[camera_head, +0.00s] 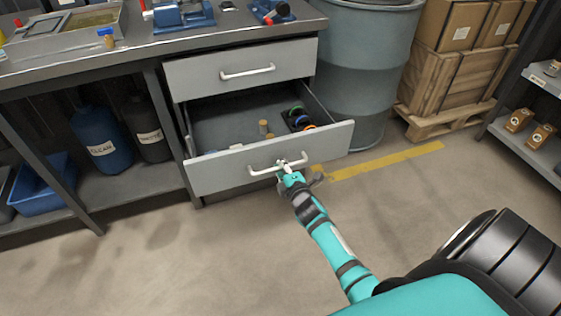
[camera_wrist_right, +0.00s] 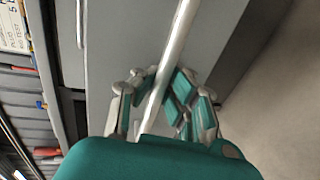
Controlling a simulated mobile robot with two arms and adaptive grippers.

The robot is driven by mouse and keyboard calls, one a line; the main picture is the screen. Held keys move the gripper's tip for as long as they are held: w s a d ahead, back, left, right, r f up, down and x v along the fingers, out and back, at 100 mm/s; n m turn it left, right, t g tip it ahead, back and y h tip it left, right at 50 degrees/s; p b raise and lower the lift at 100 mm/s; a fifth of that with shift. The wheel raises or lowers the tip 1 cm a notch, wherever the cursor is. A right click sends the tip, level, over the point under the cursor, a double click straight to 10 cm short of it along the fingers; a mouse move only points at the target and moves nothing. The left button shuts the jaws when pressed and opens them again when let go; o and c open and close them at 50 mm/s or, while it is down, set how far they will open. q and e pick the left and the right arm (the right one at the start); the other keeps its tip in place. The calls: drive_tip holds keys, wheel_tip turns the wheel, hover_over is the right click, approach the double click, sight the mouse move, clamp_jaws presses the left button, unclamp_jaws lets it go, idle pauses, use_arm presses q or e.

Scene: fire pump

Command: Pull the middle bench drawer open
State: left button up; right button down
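The bench drawer below the top one (camera_head: 270,158) stands well open, its inside showing from above. Its pale bar handle (camera_head: 278,166) is on the front panel. My right gripper (camera_head: 287,165) is at the right part of this handle. In the right wrist view the handle bar (camera_wrist_right: 172,50) runs between the fingers of my right gripper (camera_wrist_right: 163,78), whose tips close in on it from both sides. My left gripper is in neither view.
The top drawer (camera_head: 240,68) above is shut. Small items, including dark rolls (camera_head: 299,118), lie in the open drawer. A grey drum (camera_head: 362,70) and a wooden pallet (camera_head: 440,120) stand to the right. The floor in front is clear.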

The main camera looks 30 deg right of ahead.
drive_tip(key=shift+s+r, duration=0.1)
drive_tip(key=shift+s, duration=0.1)
drive_tip(key=c, duration=1.3)
unclamp_jaws()
drive_tip(key=shift+c, duration=0.2)
drive_tip(key=v, duration=1.2)
